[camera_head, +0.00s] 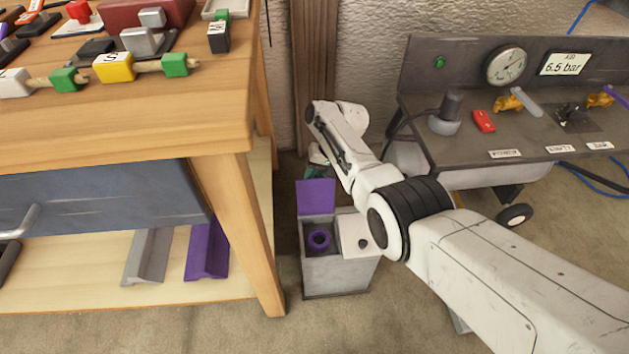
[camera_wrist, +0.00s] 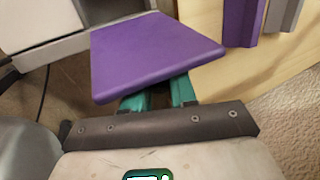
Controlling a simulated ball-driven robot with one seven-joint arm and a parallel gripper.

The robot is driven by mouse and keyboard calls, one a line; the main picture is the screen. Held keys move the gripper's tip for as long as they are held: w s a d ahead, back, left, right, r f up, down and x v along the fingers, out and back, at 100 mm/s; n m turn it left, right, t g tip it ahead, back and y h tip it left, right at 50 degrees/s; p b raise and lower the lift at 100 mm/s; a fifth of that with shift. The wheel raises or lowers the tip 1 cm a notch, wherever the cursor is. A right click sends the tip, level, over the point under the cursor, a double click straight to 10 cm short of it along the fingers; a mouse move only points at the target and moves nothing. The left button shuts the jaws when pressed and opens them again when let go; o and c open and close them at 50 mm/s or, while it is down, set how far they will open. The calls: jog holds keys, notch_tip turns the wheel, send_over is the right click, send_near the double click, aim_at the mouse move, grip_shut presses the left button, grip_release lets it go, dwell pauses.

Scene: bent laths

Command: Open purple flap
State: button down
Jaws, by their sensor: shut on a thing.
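The purple flap (camera_head: 316,197) stands raised at the back edge of a small grey bin (camera_head: 335,276). The bin's left compartment is uncovered, and a purple ring-shaped thing (camera_head: 319,238) shows inside it. My gripper (camera_head: 318,158) is just behind and above the flap, its teal fingers partly hidden by my arm. In the wrist view, the purple flap (camera_wrist: 155,52) lies across the view in front of the teal fingers (camera_wrist: 158,95). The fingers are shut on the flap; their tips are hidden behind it.
A pale lid with a dark knob (camera_head: 358,236) covers the bin's right side. A wooden workbench (camera_head: 245,215) stands close on the left, with grey and purple profiles (camera_head: 207,250) on its lower shelf. A grey gauge bench (camera_head: 450,150) stands at right.

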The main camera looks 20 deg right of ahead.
jog(key=shift+f, duration=0.15)
jog(key=c, duration=1)
grip_release()
jog(key=p+v, duration=0.6)
jog(key=v, duration=0.4)
jog(key=shift+d+r, duration=0.2)
jog(key=shift+r, duration=0.2)
